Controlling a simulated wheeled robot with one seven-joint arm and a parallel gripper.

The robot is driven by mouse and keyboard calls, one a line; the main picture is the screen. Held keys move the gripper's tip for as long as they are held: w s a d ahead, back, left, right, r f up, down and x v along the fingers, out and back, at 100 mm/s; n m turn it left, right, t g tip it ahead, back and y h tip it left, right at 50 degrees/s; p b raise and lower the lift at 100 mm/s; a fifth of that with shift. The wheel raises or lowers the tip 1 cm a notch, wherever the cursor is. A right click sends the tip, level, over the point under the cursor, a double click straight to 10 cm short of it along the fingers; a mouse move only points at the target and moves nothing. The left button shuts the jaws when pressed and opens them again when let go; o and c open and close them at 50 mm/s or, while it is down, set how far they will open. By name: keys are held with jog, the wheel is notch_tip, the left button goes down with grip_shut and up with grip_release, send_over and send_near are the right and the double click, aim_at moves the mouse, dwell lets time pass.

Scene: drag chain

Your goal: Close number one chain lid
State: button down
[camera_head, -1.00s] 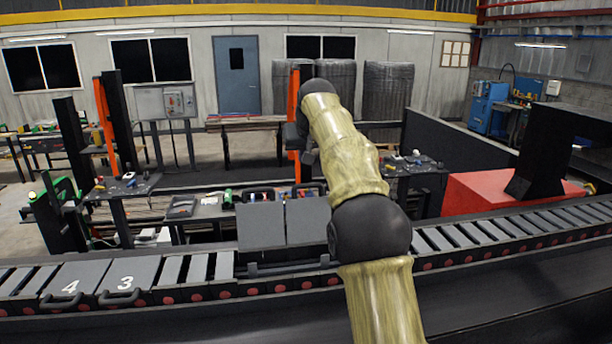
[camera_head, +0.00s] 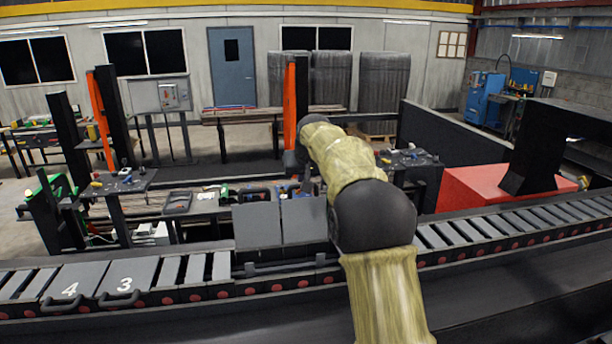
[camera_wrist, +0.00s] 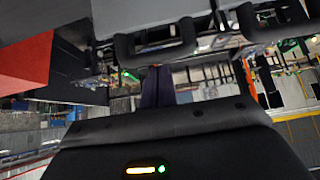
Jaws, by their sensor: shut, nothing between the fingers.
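Two grey chain lids stand raised on the conveyor-like drag chain, a left lid (camera_head: 257,226) and a right lid (camera_head: 303,221); no numbers show on their faces toward me. My arm reaches over beside the right lid, and its far end is mostly hidden in the head view. In the wrist view, which looks upside down, my gripper (camera_wrist: 158,86) is shut and empty. Grey lid panels (camera_wrist: 165,12) with a black handle (camera_wrist: 155,45) are close by at the top of that view. I cannot tell whether the fingers touch a handle. Lids four (camera_head: 72,282) and three (camera_head: 128,275) lie flat.
The chain (camera_head: 480,228) runs right with open slats. A red block (camera_head: 475,188) with a black post stands behind it at right. Work tables (camera_head: 115,185) with small tools stand beyond the chain. An orange post (camera_head: 291,100) rises behind my arm.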

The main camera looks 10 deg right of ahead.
jog(key=shift+s+a, duration=0.3)
jog(key=shift+d+f, duration=0.1)
jog(key=shift+d, duration=0.2)
jog(key=shift+w+b, duration=0.15)
jog(key=shift+b, duration=0.4)
jog(key=shift+d+f+t+b, duration=0.15)
jog(key=shift+d+t+b, duration=0.25)
jog(key=shift+b, duration=0.2)
jog(key=shift+s+a+r, duration=0.2)
jog(key=shift+s+a, duration=0.05)
jog(key=shift+s, duration=0.15)
jog(key=shift+s+a+b, duration=0.15)
jog(key=shift+a+b, duration=0.15)
jog(key=shift+a, duration=0.2)
jog(key=shift+s+d+t+b, duration=0.2)
jog(key=shift+d+t+b, duration=0.3)
jog(key=shift+b, duration=0.15)
jog(key=shift+a, duration=0.1)
